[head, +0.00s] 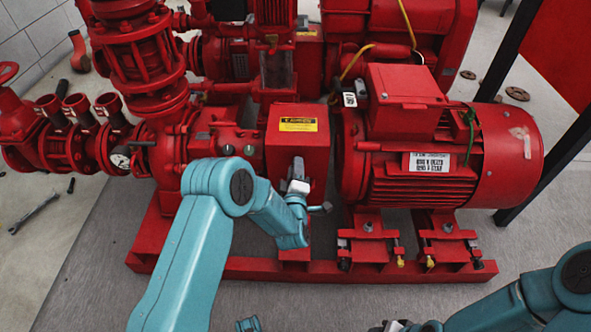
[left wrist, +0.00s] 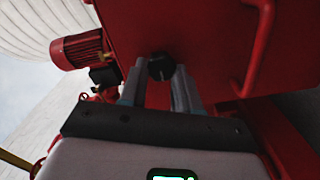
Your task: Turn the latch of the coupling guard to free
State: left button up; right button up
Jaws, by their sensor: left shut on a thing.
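The coupling guard (head: 290,150) is a red box with a yellow warning label, between the pump and the motor. In the left wrist view its red face (left wrist: 215,45) fills the upper right. My left gripper (head: 297,178) is at the guard's front face, below the label. In the left wrist view my left gripper (left wrist: 161,78) is shut on a small dark round latch (left wrist: 160,66), one finger on each side. In the head view the gripper hides the latch. My right gripper (head: 397,326) is partly cut off at the bottom edge, and its jaws are unclear.
The red motor (head: 495,150) stands right of the guard, and red pump pipework (head: 140,60) stands left. A red base frame (head: 250,268) runs below. A red handle (left wrist: 262,50) is close right of the gripper. A wrench (head: 35,213) lies on the floor at left.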

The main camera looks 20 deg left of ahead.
pick_arm(q)
jog(key=o, duration=1.1)
jog(key=shift+c, duration=0.2)
pick_arm(e)
notch_tip(320, 180, up, 4)
jog(key=s+p, duration=0.2)
jog(key=p, duration=0.2)
pick_arm(q)
jog(key=b+v, duration=0.4)
jog(key=v, duration=1.2)
jog(key=shift+b, duration=0.35)
pick_arm(e)
jog(key=w+f, duration=0.1)
jog(key=f, duration=0.2)
jog(key=w+f, duration=0.1)
jog(key=shift+w+f, duration=0.3)
jog(key=shift+f, duration=0.05)
pick_arm(q)
jog(key=shift+s+r, duration=0.1)
jog(key=shift+r, duration=0.05)
pick_arm(e)
jog(key=shift+r, duration=0.1)
